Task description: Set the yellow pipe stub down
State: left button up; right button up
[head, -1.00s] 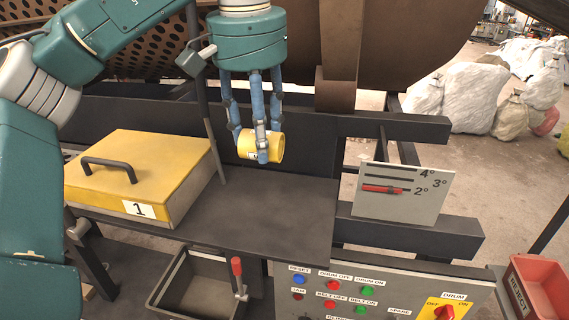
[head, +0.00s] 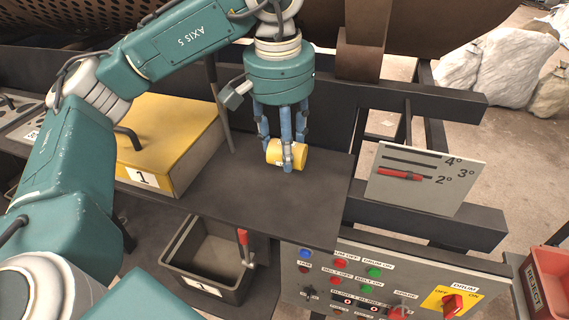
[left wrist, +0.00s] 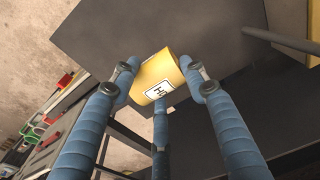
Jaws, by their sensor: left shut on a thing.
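The yellow pipe stub (head: 291,153) is a short cylinder lying on its side between the blue fingers of my left gripper (head: 285,160). The gripper points down and is shut on the stub over the dark shelf (head: 230,200). Whether the stub touches the shelf I cannot tell. In the left wrist view the stub (left wrist: 160,77) sits between the fingertips (left wrist: 160,85), with a white label marked in black facing the camera. My right gripper is in neither view.
A yellow-lidded box marked 1 (head: 178,125) stands left of the gripper. A dark bin (head: 208,258) sits below the shelf's front. A scale plate (head: 415,180), a button panel (head: 390,285) and a red reject bin (head: 552,285) are to the right. The shelf around the stub is clear.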

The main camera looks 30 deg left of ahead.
pick_arm(q)
jog(key=shift+s+f, duration=0.3)
jog(key=shift+f, duration=0.2)
jog(key=f, duration=0.2)
jog(key=f+p, duration=0.1)
jog(key=f, duration=0.1)
jog(key=shift+w, duration=0.2)
jog(key=shift+s, duration=0.1)
jog(key=shift+f, duration=0.15)
jog(key=o, duration=0.9)
